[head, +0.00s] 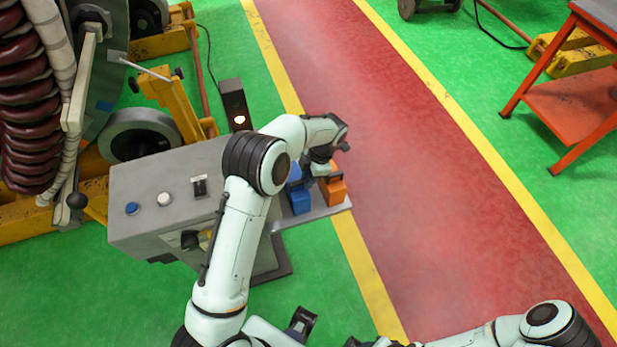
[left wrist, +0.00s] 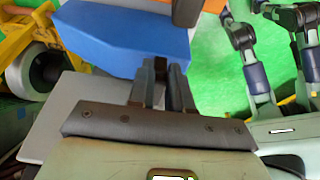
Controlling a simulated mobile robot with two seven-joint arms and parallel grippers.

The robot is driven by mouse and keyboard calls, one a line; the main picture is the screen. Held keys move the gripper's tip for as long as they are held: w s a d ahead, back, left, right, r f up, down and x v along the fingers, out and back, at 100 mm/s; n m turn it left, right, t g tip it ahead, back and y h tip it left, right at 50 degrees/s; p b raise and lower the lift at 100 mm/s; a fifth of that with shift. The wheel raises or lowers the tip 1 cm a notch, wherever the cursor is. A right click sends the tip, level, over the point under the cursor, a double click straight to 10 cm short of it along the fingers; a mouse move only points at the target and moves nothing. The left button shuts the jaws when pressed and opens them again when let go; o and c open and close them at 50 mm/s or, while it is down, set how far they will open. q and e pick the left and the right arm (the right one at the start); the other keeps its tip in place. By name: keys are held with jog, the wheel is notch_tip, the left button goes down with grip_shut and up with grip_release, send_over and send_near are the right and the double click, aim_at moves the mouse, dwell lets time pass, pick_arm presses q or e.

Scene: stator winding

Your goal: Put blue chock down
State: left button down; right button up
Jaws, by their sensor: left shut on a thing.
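The blue chock (head: 299,199) is at the right end of the grey console, on or just over its shelf (head: 320,213). My left gripper (head: 318,172) is over it, partly hidden by my own wrist. In the left wrist view the blue chock (left wrist: 115,38) fills the upper left, in front of the nearly closed fingers (left wrist: 168,80). The left gripper is shut on it; the grip point is partly hidden. An orange chock (head: 335,191) is just right of the blue one. My right arm enters at the bottom right, and its fingers are not clear at the frame edge.
The grey console (head: 150,225) has buttons and a small switch (head: 199,185). A dark post with a lit lamp (head: 239,119) stands behind it. The winding machine (head: 30,100) is at the left. The red walkway (head: 420,200) is clear. An orange cart (head: 575,100) stands far right.

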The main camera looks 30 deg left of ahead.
pick_arm(q)
jog(key=shift+f, duration=0.15)
jog(key=c, duration=1.1)
grip_release()
jog(key=shift+o, duration=0.2)
jog(key=p+v, duration=0.1)
jog(key=v, duration=1.1)
jog(key=shift+s, duration=0.1)
